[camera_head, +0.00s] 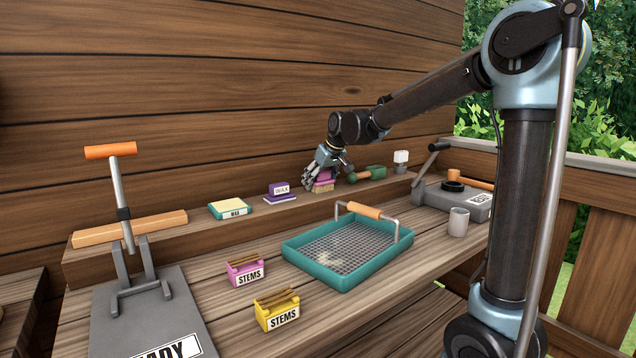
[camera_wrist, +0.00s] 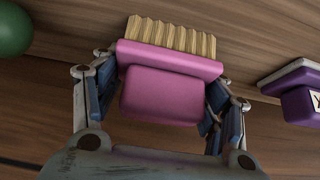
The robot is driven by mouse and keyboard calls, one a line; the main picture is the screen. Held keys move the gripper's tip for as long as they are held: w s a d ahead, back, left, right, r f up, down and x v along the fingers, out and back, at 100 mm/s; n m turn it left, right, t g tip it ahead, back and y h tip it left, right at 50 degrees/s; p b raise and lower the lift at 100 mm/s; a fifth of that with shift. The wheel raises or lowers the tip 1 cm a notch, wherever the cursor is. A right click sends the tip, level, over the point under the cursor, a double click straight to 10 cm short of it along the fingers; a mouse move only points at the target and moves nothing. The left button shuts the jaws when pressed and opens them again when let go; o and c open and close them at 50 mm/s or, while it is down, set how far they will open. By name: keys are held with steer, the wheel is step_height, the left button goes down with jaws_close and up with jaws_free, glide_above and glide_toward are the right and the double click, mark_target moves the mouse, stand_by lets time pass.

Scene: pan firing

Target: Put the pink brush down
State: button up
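The pink brush (camera_wrist: 160,92) sits between the fingers of my gripper (camera_wrist: 160,100) in the wrist view. Its tan bristles point away from the palm, toward the wood. The blue finger pads lie against both sides of the pink body, so the gripper looks shut on it. In the head view, the brush (camera_head: 322,184) is under my gripper (camera_head: 325,172) at the raised back shelf (camera_head: 215,240). Its bristle end is low, at or just above the shelf; I cannot tell whether it touches.
A purple wax block (camera_head: 280,191) is left of the brush, and a green tool (camera_head: 367,174) is right of it. In front are a teal mesh tray (camera_head: 300,262) and two stems boxes (camera_head: 245,270). A grey lever press (camera_head: 130,290) stands left, a grey cup (camera_head: 458,222) right.

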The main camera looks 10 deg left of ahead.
steer(key=o, duration=0.3)
steer(key=shift+f, duration=0.15)
steer(key=shift+r, duration=0.2)
steer(key=shift+s+r, duration=0.1)
steer(key=shift+r, duration=0.1)
steer(key=v, duration=1.1)
steer(key=shift+d+r, duration=0.2)
steer(key=shift+r, duration=0.1)
steer(key=shift+s, duration=0.1)
